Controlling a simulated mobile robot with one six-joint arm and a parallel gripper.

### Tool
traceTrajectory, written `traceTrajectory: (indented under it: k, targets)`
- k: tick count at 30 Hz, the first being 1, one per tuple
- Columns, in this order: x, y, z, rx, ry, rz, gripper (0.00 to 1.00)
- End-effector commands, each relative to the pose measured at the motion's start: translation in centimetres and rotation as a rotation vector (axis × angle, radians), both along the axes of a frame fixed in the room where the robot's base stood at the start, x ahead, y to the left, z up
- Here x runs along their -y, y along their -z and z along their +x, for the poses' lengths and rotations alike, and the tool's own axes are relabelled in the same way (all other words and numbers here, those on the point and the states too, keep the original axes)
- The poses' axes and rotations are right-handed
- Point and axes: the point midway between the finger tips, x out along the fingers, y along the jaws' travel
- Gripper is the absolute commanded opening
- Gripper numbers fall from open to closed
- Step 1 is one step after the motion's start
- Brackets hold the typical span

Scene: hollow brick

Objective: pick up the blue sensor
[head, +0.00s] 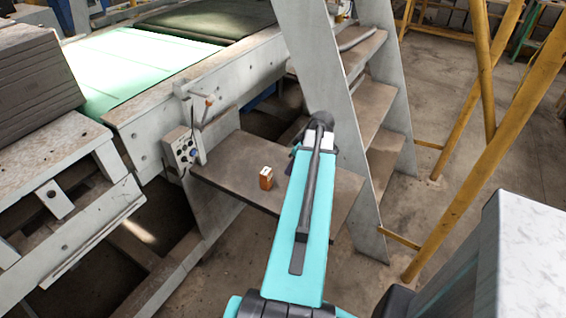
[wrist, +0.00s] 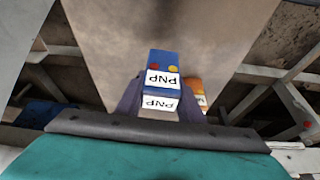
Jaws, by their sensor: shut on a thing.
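The blue sensor (wrist: 164,63) shows in the middle of the wrist view. It is a small block with a white PNP label, and a red and a yellow dot on its blue end. My gripper (wrist: 160,98) is shut on it, with a dark finger on either side. In the head view my arm hides the blue sensor and most of the gripper. I cannot tell whether the sensor still touches the shelf.
An orange sensor (head: 266,178) with a white top stands on the brown shelf (head: 232,168), left of my arm. It also shows in the wrist view (wrist: 194,86), partly hidden behind the right finger. A grey control box (head: 183,149) and a grey step ladder (head: 318,60) flank the shelf.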

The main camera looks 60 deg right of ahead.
Motion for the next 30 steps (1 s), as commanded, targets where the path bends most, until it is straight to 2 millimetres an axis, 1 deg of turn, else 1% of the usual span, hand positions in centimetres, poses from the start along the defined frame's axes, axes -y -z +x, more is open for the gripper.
traceTrajectory:
  k: [1,6,12,17,30]
  targets:
    - [-0.5,0.1,-1.1,0.001,0.001,-0.001,0.1]
    - [-1.2,-0.3,-3.9,0.001,0.001,-0.001,0.1]
    - [-1.5,-0.5,-5.5,0.001,0.0,-0.001,0.1]
    - [-1.6,-0.6,-5.9,0.001,-0.001,0.0,0.1]
    - [-1.6,-0.6,-5.9,0.001,-0.001,0.0,0.1]
